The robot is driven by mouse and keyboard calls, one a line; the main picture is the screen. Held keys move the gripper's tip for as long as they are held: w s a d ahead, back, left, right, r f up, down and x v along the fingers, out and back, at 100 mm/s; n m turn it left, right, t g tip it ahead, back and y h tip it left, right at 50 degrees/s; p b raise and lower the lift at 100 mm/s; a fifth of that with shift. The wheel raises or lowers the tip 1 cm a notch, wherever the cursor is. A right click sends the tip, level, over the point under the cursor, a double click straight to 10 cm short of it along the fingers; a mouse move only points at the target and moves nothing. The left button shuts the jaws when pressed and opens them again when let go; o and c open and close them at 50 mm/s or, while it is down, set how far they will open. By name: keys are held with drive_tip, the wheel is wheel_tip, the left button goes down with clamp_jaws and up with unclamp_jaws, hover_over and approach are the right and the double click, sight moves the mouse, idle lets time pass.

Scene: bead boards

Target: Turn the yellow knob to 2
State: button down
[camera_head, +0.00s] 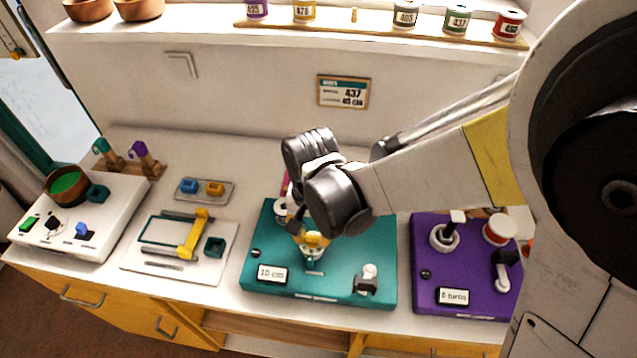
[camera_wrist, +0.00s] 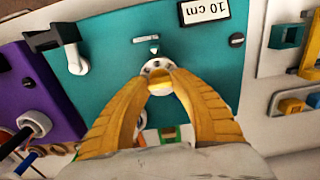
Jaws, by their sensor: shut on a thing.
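The teal board (camera_head: 376,243) stands on the counter in front of me. In the wrist view, the yellow knob (camera_wrist: 157,74) sits on a pale round dial (camera_wrist: 151,65) with small dark marks that I cannot read. A small white triangle (camera_wrist: 154,50) is on the board beside the dial. My gripper (camera_wrist: 160,82) has its two yellow fingers shut on the knob, one on each side. In the head view, my wrist hides part of the board, and the yellow at the dial (camera_head: 312,251) is too small to separate knob from fingertips.
A "10 cm" display (camera_head: 272,274) and a grey-white lever (camera_head: 368,278) are on the teal board. A purple board (camera_head: 428,289) stands to the right. A white panel with a yellow slider (camera_head: 193,237) lies to the left. A shelf (camera_head: 200,27) runs above.

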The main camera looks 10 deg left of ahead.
sight(313, 236)
drive_tip(key=c, duration=1.1)
unclamp_jaws()
drive_tip(key=shift+o, duration=0.2)
wheel_tip(313, 236, up, 12)
drive_tip(key=s+d+r+t, duration=0.1)
drive_tip(key=d+r+t, duration=0.1)
drive_tip(key=d, duration=1)
drive_tip(key=s+d+r+t, duration=0.2)
drive_tip(key=d+t, duration=0.3)
drive_tip(key=d, duration=0.8)
drive_tip(key=shift+r, duration=0.15)
